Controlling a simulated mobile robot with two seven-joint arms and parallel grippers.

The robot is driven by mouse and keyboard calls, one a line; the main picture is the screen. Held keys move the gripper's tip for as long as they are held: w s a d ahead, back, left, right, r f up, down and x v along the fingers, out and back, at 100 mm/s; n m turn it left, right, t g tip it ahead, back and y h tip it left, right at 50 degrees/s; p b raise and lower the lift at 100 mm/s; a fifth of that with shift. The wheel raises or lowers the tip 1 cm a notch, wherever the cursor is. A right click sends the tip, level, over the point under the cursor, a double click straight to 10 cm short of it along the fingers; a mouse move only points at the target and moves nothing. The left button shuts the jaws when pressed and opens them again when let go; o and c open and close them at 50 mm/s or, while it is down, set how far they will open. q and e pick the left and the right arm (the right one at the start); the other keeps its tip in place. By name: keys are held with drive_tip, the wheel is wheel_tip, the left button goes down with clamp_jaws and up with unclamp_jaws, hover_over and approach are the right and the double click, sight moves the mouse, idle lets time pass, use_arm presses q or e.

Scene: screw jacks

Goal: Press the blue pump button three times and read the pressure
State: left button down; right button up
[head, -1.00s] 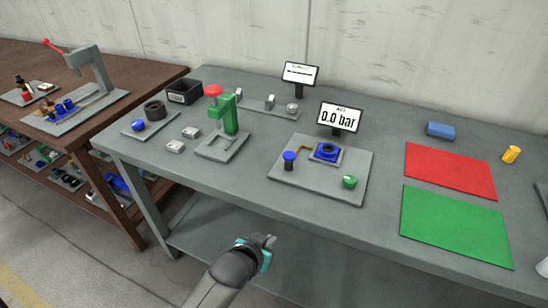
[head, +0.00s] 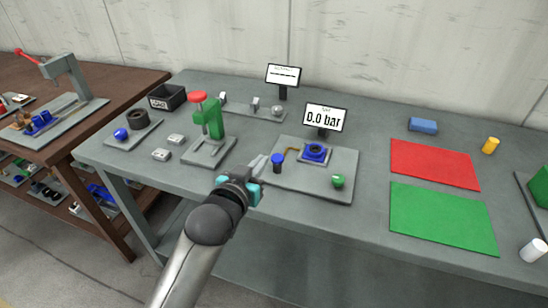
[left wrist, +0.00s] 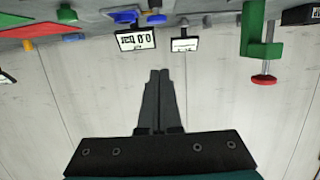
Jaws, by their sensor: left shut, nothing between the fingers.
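The blue pump button (head: 277,158) stands upright on a grey plate (head: 312,190), left of a blue ring fixture (head: 316,152) and a green knob (head: 337,181). The pressure display (head: 325,117) behind them reads 0.0 bar. My left gripper (head: 259,164) is shut and empty, its fingertips just left of the button and seemingly apart from it. In the upside-down left wrist view the shut fingers (left wrist: 159,76) point toward the wall, with the display (left wrist: 135,40) and the blue button (left wrist: 156,19) near the top. My right gripper is not in view.
A green press with a red knob (head: 197,97) stands left of my gripper. A second display (head: 286,75) is behind. Red (head: 434,164) and green (head: 443,218) mats, a blue block (head: 423,125) and a yellow cylinder (head: 490,146) lie to the right.

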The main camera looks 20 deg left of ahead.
use_arm(q)
drive_tip(key=b, duration=0.2)
hover_over(277, 159)
drive_tip(key=s, duration=0.2)
wheel_tip(277, 159, down, 2)
wheel_tip(277, 159, down, 3)
drive_tip(key=shift+f+b, duration=0.1)
drive_tip(key=shift+b, duration=0.25)
drive_tip(key=shift+f, duration=0.65)
